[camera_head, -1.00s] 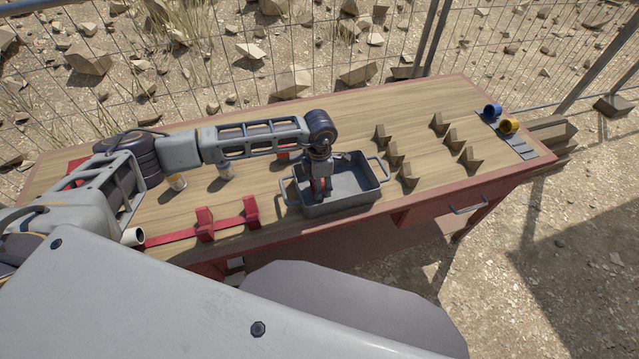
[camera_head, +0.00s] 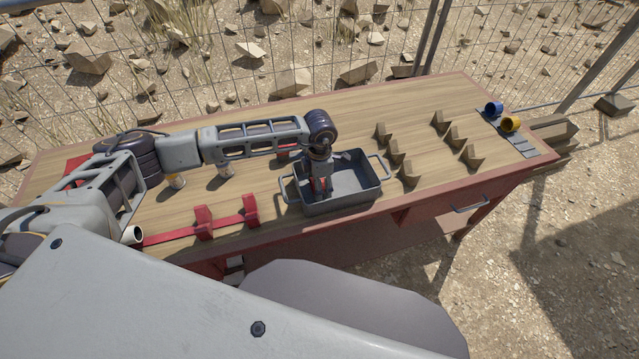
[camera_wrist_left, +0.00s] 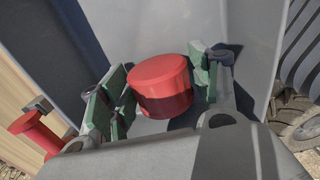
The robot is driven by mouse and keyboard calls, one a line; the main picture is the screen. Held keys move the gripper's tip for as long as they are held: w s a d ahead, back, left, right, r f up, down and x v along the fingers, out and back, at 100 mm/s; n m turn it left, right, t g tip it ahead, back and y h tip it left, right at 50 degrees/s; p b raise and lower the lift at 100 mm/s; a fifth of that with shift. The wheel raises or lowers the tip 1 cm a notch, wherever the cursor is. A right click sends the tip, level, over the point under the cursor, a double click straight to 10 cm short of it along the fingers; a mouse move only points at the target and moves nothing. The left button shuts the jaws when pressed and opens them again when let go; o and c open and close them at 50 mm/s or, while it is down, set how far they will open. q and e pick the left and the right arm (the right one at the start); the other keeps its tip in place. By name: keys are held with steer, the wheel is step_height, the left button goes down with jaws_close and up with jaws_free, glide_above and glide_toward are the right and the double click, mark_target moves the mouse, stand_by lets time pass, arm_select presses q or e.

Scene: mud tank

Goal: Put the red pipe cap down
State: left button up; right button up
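The red pipe cap (camera_wrist_left: 160,84) is between the green-padded fingers of my left gripper (camera_wrist_left: 162,85) in the left wrist view. The tray wall stands close behind the cap in the wrist view. Whether the cap touches the tray floor is unclear. My right gripper is not in view.
Red brackets (camera_head: 204,222) stand on the wooden table (camera_head: 400,105) left of the tray. Several wooden wedges (camera_head: 411,173) stand right of it. Blue (camera_head: 494,108) and yellow (camera_head: 511,124) pipe caps lie at the far right. Wire fencing runs behind the table.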

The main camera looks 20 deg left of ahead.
arm_select(q)
steer(key=shift+o, duration=0.6)
steer(key=shift+r, duration=0.2)
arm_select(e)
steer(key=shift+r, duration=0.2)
arm_select(q)
steer(key=shift+r+p, duration=0.5)
steer(key=shift+p, duration=0.15)
step_height(320, 180, up, 5)
steer(key=shift+f+b, duration=0.2)
steer(key=shift+b, duration=0.1)
step_height(320, 180, up, 6)
steer(key=shift+f, duration=0.1)
steer(key=shift+r+b, duration=0.3)
steer(key=shift+r, duration=0.45)
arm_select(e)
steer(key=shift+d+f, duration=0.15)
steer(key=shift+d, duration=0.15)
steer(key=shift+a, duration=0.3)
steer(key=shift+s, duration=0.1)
